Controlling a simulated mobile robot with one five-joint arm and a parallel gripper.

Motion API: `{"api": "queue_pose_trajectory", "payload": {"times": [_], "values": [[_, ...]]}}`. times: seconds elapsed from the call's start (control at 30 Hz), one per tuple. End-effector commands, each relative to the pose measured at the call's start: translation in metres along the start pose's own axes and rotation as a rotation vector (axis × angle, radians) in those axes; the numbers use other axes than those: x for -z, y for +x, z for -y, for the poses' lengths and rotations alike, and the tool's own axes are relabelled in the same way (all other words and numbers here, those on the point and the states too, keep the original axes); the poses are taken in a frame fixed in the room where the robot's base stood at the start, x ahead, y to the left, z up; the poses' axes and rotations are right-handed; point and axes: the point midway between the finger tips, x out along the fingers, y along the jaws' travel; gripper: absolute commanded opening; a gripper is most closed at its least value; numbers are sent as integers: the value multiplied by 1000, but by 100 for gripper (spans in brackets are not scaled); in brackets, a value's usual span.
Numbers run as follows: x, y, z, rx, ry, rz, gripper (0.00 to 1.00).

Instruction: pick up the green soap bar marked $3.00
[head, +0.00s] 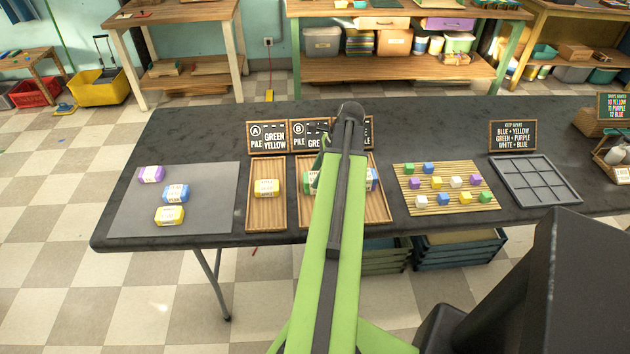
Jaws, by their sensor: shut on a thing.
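A green soap bar (309,182) with a pale label shows just left of my arm, at the middle wooden tray (304,214). My arm hides much of it, and I cannot read its price or tell whether it touches the tray. My gripper (314,176) reaches down behind the arm, mostly hidden, and is shut on this green bar. A blue bar (372,180) shows just right of my arm in the right part of the trays.
A yellow bar (266,188) lies in the left wooden tray (266,219). Purple (151,174), blue (175,193) and yellow (170,215) bars lie on a grey mat (130,215). Chalkboard signs (267,137) stand behind the trays. A slatted board (420,207) holds small cubes, beside an empty grid tray (535,181).

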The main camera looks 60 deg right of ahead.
Motion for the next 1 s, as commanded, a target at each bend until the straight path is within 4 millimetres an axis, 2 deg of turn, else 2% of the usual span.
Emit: {"api": "queue_pose_trajectory", "payload": {"times": [0.03, 0.2, 0.43, 0.57, 0.83, 1.0], "values": [[0, 0, 0, 0, 0, 0, 24], [0, 0, 0, 0, 0, 0, 5], [0, -1, 0, 0, 0, 0, 4], [-3, -9, 0, 0, 0, 0, 4], [-19, -48, 0, 0, 0, 0, 4], [5, -79, -19, 1, 4, 0, 4]]}}
